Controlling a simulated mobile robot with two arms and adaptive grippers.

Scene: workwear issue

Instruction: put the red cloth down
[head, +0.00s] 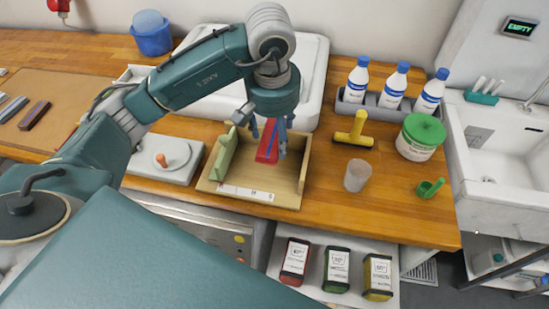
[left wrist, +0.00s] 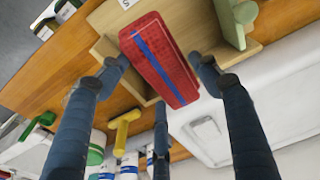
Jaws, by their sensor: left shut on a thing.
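The red cloth (head: 266,156) is a folded block with a blue stripe. My left gripper (head: 269,138) is over the wooden tray (head: 290,196), pointing down, with its fingers around the cloth. In the left wrist view the cloth (left wrist: 172,66) sits between the fingers, shut on it. The cloth is within the tray's outline, right of a pale green upright piece (head: 224,152). I cannot tell whether it touches the tray floor. The tray has a white label on its front edge. My right gripper is not in view.
Right of the tray stand a grey cup (head: 357,175), a yellow squeegee-like tool (head: 354,132), a green-lidded tub (head: 420,138) and a green scoop (head: 430,188). Blue-capped bottles (head: 394,88) stand behind. A sink (head: 510,150) is far right.

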